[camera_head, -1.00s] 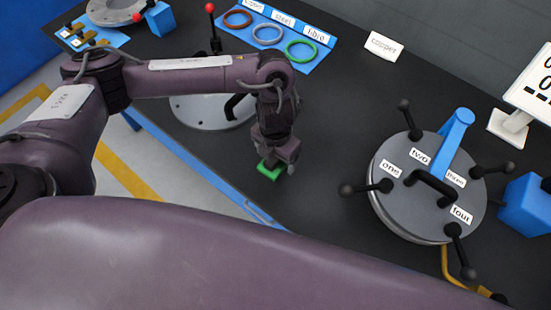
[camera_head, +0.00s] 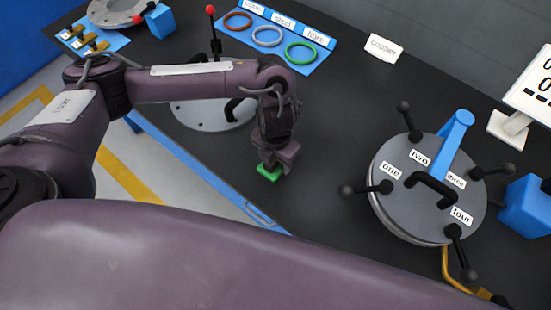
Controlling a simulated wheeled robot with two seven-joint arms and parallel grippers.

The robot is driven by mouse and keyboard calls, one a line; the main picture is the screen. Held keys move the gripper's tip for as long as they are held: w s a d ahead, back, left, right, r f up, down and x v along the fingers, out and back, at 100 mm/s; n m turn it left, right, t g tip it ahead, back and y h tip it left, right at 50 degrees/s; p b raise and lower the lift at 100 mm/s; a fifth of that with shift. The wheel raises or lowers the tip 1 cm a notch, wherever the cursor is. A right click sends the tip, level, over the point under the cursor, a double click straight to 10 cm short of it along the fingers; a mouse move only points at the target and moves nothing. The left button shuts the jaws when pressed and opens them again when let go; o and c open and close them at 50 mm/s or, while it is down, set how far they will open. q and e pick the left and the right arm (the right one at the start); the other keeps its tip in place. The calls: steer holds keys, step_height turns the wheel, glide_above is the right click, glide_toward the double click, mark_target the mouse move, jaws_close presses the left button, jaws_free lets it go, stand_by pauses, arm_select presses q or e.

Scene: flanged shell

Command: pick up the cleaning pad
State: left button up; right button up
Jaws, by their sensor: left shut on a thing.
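The cleaning pad is a small green block (camera_head: 268,173) at the dark bench top, left of the middle of the head view. My left gripper (camera_head: 272,163) points down over it and is shut on it. The gripper hides the pad's upper part. I cannot tell whether the pad touches the bench. My right gripper is not in view.
A round grey flanged lid (camera_head: 400,212) with labels and black knobs stands to the right. Another grey disc (camera_head: 190,115) lies behind my left arm. A blue ring tray (camera_head: 322,55) and a "copper" card (camera_head: 383,47) are at the back. Bench between pad and lid is clear.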

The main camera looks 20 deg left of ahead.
arm_select(q)
steer(key=shift+r, duration=0.65)
step_height(320, 180, up, 19)
steer(key=p, duration=0.2)
steer(key=shift+f, duration=0.15)
steer(key=o, duration=0.5)
steer(key=shift+c, duration=0.2)
steer(key=c, duration=0.3)
steer(key=shift+f, duration=0.1)
